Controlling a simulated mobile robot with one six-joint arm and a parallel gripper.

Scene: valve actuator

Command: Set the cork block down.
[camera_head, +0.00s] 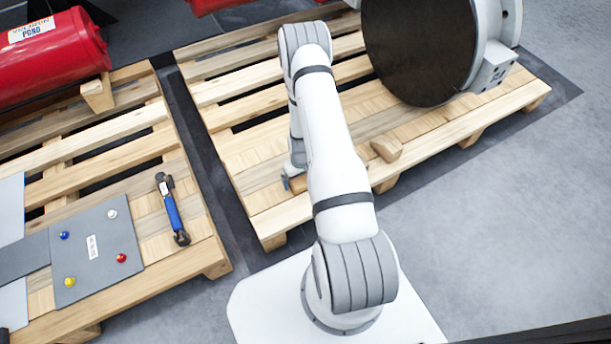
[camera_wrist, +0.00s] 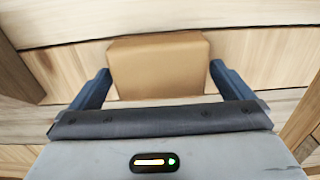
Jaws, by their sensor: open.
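The cork block (camera_wrist: 158,66) is a plain tan-brown block lying on the wooden slats in the wrist view. My gripper (camera_wrist: 160,76) is open, with one dark blue finger on each side of the block and its tips close to the block's sides. Whether either finger touches it is hard to tell. In the head view my gripper (camera_head: 288,183) is low over the right pallet, mostly hidden by my arm. A small brown part of the block (camera_head: 299,184) shows beside it.
The right pallet (camera_head: 433,143) also carries a large dark-faced round valve body (camera_head: 420,45) and a wooden wedge (camera_head: 386,148). The left pallet (camera_head: 155,245) holds a red cylinder (camera_head: 50,60), a blue-handled tool (camera_head: 173,212) and a grey panel (camera_head: 95,250) with coloured knobs.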

